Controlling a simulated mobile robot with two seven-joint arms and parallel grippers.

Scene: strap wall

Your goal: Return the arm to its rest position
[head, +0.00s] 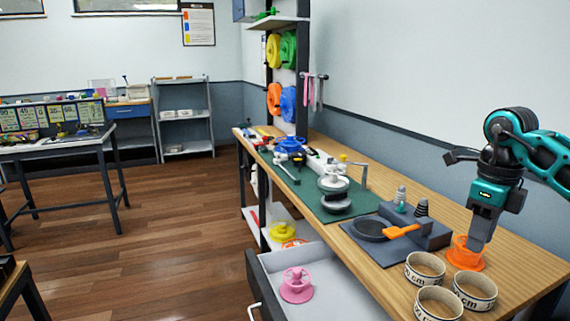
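My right arm (525,145), teal and dark grey, comes in from the right over the wooden workbench (515,270). Its gripper (476,245) points down, with its fingertips at an orange flanged piece (463,258) on the bench. The fingers overlap in this view, so I cannot tell whether they are open or shut, or whether they touch the orange piece. My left gripper is out of view.
Several white lettered rings (474,291) stand in front of the orange piece. A grey block with a round pan (370,229) and an orange-handled tool (402,231) lies to the left. An open drawer (335,285) holds a pink spool (296,287). A wall (400,70) runs behind the bench.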

